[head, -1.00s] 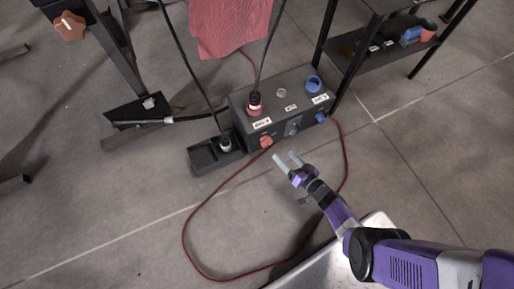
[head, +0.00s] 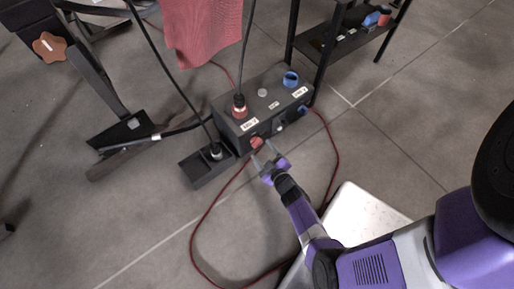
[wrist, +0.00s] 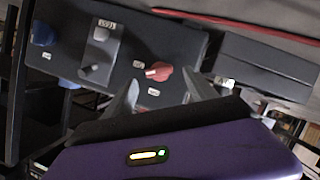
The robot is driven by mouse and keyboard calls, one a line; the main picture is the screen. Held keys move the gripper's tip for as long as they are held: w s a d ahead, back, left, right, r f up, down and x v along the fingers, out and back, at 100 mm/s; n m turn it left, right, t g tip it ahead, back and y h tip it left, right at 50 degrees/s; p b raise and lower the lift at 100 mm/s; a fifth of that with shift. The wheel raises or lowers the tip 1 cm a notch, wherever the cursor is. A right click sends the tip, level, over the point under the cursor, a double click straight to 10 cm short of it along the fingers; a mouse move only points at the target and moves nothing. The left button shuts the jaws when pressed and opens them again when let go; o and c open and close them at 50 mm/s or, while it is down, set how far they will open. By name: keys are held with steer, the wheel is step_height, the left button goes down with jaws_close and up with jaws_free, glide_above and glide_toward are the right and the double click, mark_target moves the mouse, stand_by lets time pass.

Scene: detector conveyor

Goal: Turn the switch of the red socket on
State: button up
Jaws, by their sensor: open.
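The dark socket box (head: 228,130) stands on the floor. The red socket (head: 239,110) is on its top, with a black-cabled plug in it. The red switch (head: 256,142) is a knob on the front face, below the red socket. In the wrist view, the red switch (wrist: 158,71) shows between and just beyond my fingertips, its grip lying roughly across the picture. My gripper (head: 262,151) is open and empty, its fingers pointing at the red switch. I cannot tell whether a fingertip touches it.
A blue socket (head: 291,79) and blue switch (head: 303,110) are at the box's right end. A black tray (head: 198,171) sits left of the box. A red cable (head: 197,221) loops on the floor around my arm. A black shelf (head: 335,40) stands behind right.

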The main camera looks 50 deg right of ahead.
mark_target(259, 145)
steer(key=shift+b+x, duration=1.15)
steer(key=shift+x, duration=1)
steer(key=c, duration=1.4)
steer(key=shift+r+p, duration=0.1)
steer(key=shift+p, duration=0.45)
steer(key=shift+r+m+y+p, duration=0.1)
steer(key=shift+m+y+p, duration=0.55)
steer(key=shift+p, duration=0.25)
steer(key=shift+s+d+m+y+p, duration=0.15)
steer(key=shift+m+y+p, duration=0.5)
steer(key=shift+m+p, duration=0.7)
steer(key=shift+f, duration=0.2)
